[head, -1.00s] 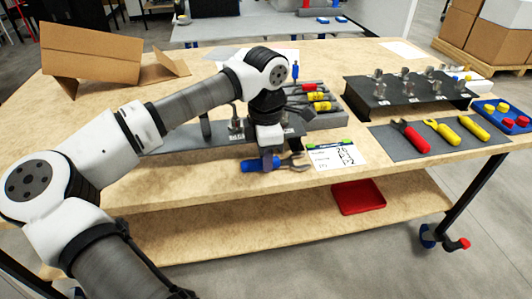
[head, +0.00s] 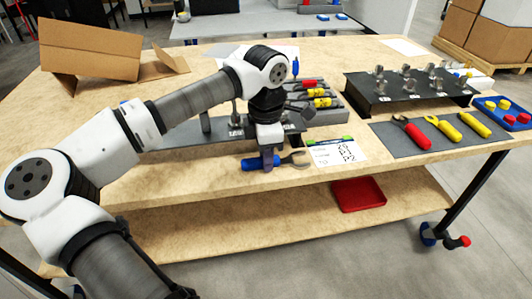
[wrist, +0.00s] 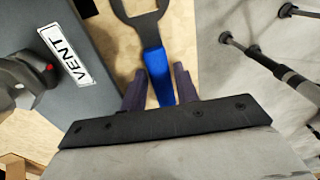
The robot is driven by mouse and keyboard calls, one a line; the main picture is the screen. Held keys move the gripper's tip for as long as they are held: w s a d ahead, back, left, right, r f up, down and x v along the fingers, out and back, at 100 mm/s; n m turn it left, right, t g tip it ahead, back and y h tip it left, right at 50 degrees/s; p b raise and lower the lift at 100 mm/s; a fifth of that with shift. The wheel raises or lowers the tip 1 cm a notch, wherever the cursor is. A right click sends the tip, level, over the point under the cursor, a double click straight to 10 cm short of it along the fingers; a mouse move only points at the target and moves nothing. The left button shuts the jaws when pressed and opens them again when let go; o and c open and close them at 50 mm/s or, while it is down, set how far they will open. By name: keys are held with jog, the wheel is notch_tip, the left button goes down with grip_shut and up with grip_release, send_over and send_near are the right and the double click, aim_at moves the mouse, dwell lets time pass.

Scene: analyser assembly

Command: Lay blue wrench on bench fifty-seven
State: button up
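The blue wrench (head: 251,163) has a blue handle and a grey open-jawed head, which points right in the head view. It is over the front edge strip of the wooden bench (head: 220,178); contact with the wood is unclear. My gripper (head: 268,164) points down at the wrench handle. In the wrist view, the gripper fingers (wrist: 160,80) stand on both sides of the blue handle (wrist: 157,75), with thin gaps showing beside it. The gripper looks open. No bench number is readable.
A grey plate labelled VENT (wrist: 40,60) lies close beside the wrench. A white card (head: 338,152) and a grey mat (head: 390,132) with red and yellow tools are to the right. A red tray (head: 358,194) sits on the lower shelf. A grey bench (head: 230,28) stands behind.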

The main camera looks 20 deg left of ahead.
jog(key=shift+o, duration=1.3)
jog(key=shift+r, duration=0.1)
jog(key=shift+w, duration=0.1)
jog(key=shift+a+r, duration=0.1)
jog(key=shift+r, duration=0.2)
notch_tip(320, 180, up, 13)
jog(key=shift+p, duration=0.3)
